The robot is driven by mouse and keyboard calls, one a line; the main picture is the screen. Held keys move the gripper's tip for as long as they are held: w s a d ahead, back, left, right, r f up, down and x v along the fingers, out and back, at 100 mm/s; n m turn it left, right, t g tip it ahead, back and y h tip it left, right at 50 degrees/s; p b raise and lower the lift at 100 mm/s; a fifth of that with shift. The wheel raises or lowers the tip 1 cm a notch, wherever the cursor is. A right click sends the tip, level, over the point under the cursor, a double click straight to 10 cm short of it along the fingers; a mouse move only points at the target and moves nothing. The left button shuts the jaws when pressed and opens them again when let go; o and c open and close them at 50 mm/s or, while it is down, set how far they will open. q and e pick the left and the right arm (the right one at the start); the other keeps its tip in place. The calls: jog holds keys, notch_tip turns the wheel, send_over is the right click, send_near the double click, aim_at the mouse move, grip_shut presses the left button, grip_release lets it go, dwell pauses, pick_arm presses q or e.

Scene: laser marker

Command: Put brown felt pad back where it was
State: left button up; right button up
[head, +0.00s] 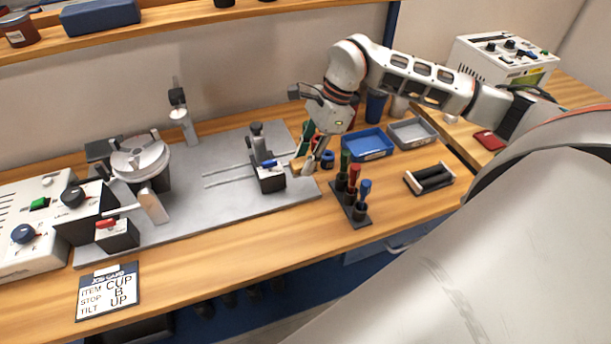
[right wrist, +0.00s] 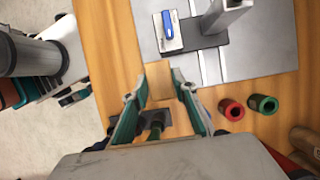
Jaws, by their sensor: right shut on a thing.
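My right gripper (head: 304,164) is over the bench, just right of the stop block with a blue lever (head: 271,179). In the right wrist view its two green fingers (right wrist: 158,88) are shut on a small tan-brown piece, which looks like the brown felt pad (right wrist: 157,75). The pad is held at the fingertips, its colour close to the wood below. In the head view only a little tan (head: 296,164) shows at the fingertips. The blue-lever block also shows in the right wrist view (right wrist: 172,43). I cannot tell whether the pad touches the bench. My left gripper is not in view.
A rack (head: 357,217) with green, red and blue handled tools stands right of the gripper. Blue (head: 367,146) and grey (head: 412,133) trays sit behind it, a black roller stand (head: 430,179) farther right. The metal plate (head: 225,205) carries the rotary fixture (head: 140,160).

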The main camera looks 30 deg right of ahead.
aim_at(300, 188)
jog(key=shift+f, duration=3.25)
jog(key=o, duration=1.1)
jog(key=shift+f, duration=0.1)
jog(key=shift+c, duration=0.2)
jog(key=v, duration=1.2)
